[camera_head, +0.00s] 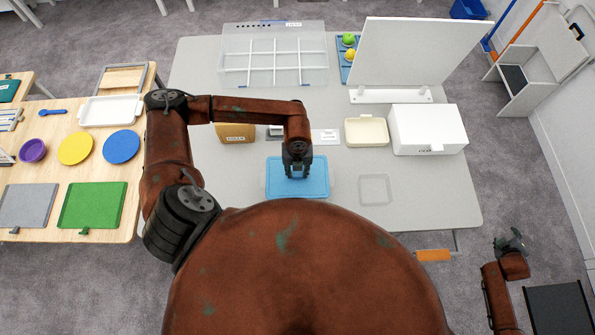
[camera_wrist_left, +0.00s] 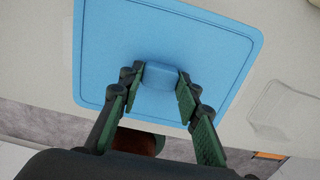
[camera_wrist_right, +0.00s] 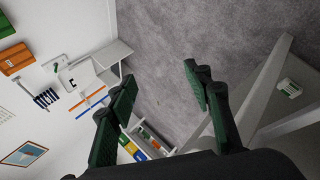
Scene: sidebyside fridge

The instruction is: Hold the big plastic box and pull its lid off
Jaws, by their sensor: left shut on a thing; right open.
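A blue lid (camera_head: 317,187) lies flat near the front of the grey table. In the head view the big plastic box under it is mostly hidden by the lid. The lid (camera_wrist_left: 205,40) fills much of the left wrist view, with a raised blue knob (camera_wrist_left: 160,80) at its middle. My left gripper (camera_head: 297,174) points down over the lid's middle, its fingers shut on the knob from both sides. My right gripper (camera_head: 511,242) is off to the right, beyond the table's edge and far from the box. It is open and empty, with bare floor between its fingers (camera_wrist_right: 160,85).
A clear small lid or tray (camera_head: 375,189) lies to the right of the blue lid. Behind are a cream box (camera_head: 366,132), a white box (camera_head: 428,130), a brown box (camera_head: 235,133) and a divided clear case (camera_head: 274,55). A wooden table (camera_head: 80,160) stands at left.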

